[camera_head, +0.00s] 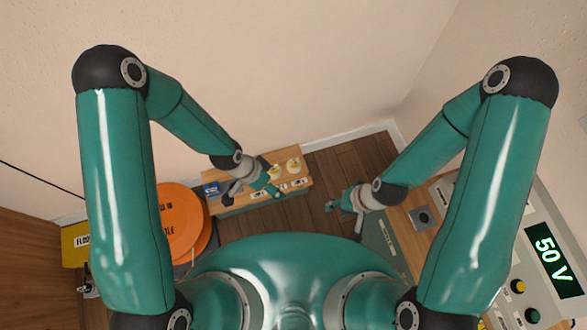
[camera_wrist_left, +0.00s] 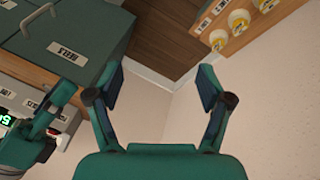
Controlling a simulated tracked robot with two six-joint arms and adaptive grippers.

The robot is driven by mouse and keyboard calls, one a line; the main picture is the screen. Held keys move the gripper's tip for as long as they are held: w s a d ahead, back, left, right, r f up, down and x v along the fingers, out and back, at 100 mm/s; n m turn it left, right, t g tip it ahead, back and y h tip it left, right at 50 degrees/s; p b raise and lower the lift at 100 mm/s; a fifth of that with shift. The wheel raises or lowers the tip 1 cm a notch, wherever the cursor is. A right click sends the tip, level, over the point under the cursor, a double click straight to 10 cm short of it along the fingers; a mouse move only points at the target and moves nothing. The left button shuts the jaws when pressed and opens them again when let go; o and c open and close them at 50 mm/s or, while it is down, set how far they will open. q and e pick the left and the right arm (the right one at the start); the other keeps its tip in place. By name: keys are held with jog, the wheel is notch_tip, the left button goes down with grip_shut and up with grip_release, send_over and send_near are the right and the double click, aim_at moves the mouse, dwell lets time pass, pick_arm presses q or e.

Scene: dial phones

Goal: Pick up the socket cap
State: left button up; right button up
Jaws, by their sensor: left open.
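I cannot tell for certain which thing is the socket cap. Small round white pieces with yellow (camera_head: 293,165) stand on a wooden shelf top (camera_head: 222,208) by the back wall; they also show at the top right of the left wrist view (camera_wrist_left: 238,20). My left gripper (camera_head: 270,188) is over that shelf, partly hidden by its own wrist. In the left wrist view my left gripper (camera_wrist_left: 162,72) is open, with nothing between its fingers. My right gripper (camera_head: 340,204) hangs beside the right-hand bench; its finger gap is unclear.
A grey square plate with a dark round centre (camera_head: 423,217) lies on the right bench. A meter reading 50 V (camera_head: 553,260) stands far right. A large orange drum (camera_head: 180,225) and a yellow box (camera_head: 75,243) are left. Wooden floor (camera_head: 350,160) is open between shelf and bench.

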pick_arm(q)
jog(key=w+d+f+m+y+b, duration=0.1)
jog(key=w+d+f+m+b, duration=0.1)
jog(key=w+f+m+b, duration=0.4)
jog(key=w+d+f+m+y+b, duration=0.2)
jog(key=w+d+f+m+b, duration=0.15)
jog(key=f+m+b, duration=0.45)
jog(key=m+t+y+b, duration=0.2)
jog(key=m+t+b, duration=0.1)
jog(key=m+b, duration=0.5)
send_near(294, 161)
jog(key=shift+m, duration=0.6)
jog(key=b+x, duration=0.1)
jog(key=x, duration=0.1)
jog(key=b+x, duration=0.1)
jog(key=x, duration=0.1)
jog(key=b+x, duration=0.1)
jog(key=x, duration=0.1)
jog(key=shift+w+a+f, duration=0.15)
jog(key=shift+w+a, duration=0.05)
jog(key=shift+w, duration=0.15)
jog(key=b+x, duration=0.2)
jog(key=x, duration=0.3)
jog(key=shift+s+d+f+b, duration=0.1)
jog(key=shift+s+d+b, duration=0.15)
jog(key=shift+b, duration=0.15)
jog(key=c, duration=1)
pick_arm(e)
notch_tip(294, 161, down, 31)
jog(key=shift+r, duration=0.1)
